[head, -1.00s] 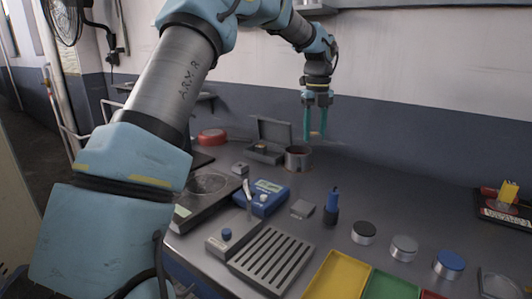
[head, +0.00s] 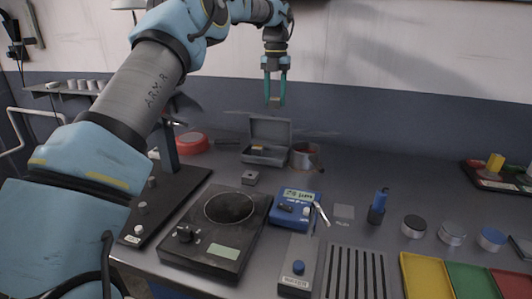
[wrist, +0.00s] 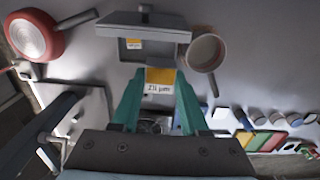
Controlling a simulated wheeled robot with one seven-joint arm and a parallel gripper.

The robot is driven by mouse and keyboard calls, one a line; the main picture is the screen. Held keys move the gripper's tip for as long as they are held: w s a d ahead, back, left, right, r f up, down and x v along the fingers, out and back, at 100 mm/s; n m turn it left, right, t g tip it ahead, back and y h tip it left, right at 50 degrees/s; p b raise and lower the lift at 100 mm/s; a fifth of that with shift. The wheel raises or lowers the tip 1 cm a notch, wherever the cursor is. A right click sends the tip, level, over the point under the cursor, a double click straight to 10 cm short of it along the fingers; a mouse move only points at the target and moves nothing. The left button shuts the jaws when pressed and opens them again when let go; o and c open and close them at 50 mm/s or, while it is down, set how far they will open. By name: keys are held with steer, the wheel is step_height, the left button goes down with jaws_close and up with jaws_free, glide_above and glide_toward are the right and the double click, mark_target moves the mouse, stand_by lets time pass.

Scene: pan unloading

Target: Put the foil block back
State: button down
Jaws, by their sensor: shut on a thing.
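My gripper (head: 275,100) is shut on the foil block (head: 275,103), held in the air. In the wrist view the foil block (wrist: 159,86) shows a yellow-orange part and a white "25 µm" label between the teal fingers. Behind and below it stands an open grey case (head: 268,154) with its lid raised at the back. A smaller piece with an orange and white label lies inside the case (wrist: 143,27), towards its left. The block is apart from the case. Its lower end in the case's direction partly covers the case floor in the wrist view.
A round pan (head: 304,157) stands right beside the case, and a red round object (head: 193,142) is at its left. A blue gauge (head: 297,205), a hotplate (head: 213,228) and a slotted rack (head: 356,272) occupy the front. The bench behind the right-hand jars is clear.

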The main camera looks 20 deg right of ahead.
mark_target(274, 157)
step_height(274, 157, down, 17)
steer(key=p, duration=0.3)
steer(key=shift+f, duration=0.2)
steer(key=shift+f, duration=0.2)
steer(key=c, duration=0.7)
jaws_free()
steer(key=shift+r, duration=0.15)
step_height(274, 157, up, 12)
steer(key=b, duration=0.2)
steer(key=shift+b, duration=0.3)
steer(key=shift+s, duration=0.1)
